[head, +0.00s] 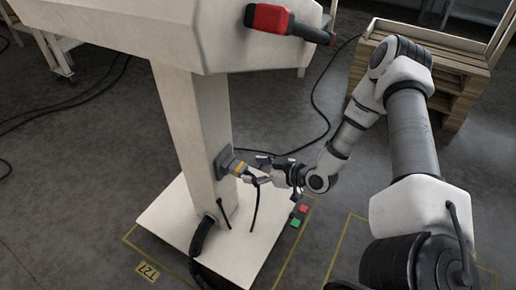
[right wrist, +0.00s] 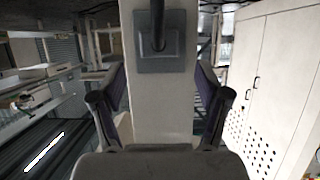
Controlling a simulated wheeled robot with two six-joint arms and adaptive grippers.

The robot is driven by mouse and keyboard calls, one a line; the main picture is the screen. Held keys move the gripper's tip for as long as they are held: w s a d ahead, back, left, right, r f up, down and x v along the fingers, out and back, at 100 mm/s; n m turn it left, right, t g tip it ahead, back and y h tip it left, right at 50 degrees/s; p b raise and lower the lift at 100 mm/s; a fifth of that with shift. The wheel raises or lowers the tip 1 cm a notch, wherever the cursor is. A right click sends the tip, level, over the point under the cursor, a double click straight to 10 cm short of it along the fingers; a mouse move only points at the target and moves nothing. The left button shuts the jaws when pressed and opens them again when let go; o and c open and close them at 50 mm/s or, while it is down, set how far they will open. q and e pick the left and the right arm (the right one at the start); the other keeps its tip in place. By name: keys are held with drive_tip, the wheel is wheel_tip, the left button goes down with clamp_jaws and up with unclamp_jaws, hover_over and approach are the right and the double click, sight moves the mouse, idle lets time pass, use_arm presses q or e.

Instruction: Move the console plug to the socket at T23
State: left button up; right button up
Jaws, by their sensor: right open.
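The console plug (head: 238,167), with a yellow band, sits at a grey socket plate (head: 222,161) on the white console's column (head: 197,130). A dark cable hangs below it. My right gripper (head: 258,168) is open beside the plug; whether its fingers touch the plug is unclear. In the right wrist view, the open fingers (right wrist: 160,98) stand apart before the column, and the grey plate (right wrist: 148,56) with a dark cylindrical part shows above them. The floor label (head: 148,271) by the console's base reads T27. No T23 mark or other socket shows. My left gripper is out of view.
The console stands on a white base plate (head: 165,218) inside yellow floor lines. A red-and-black tool (head: 290,22) is on its upper side. A red-and-green button box (head: 298,215) is by the plate's edge. Wooden pallets (head: 455,85) stand back right. Dark cables cross the floor.

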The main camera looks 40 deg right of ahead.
sight(245, 169)
drive_tip(key=b+x, duration=0.1)
drive_tip(key=x, duration=0.1)
drive_tip(key=b+x, duration=0.1)
drive_tip(key=x, duration=0.2)
drive_tip(key=shift+s+f, duration=0.15)
drive_tip(key=shift+f, duration=0.1)
drive_tip(key=shift+w+a, duration=0.1)
drive_tip(key=shift+w, duration=0.25)
clamp_jaws()
drive_tip(key=shift+s, duration=0.15)
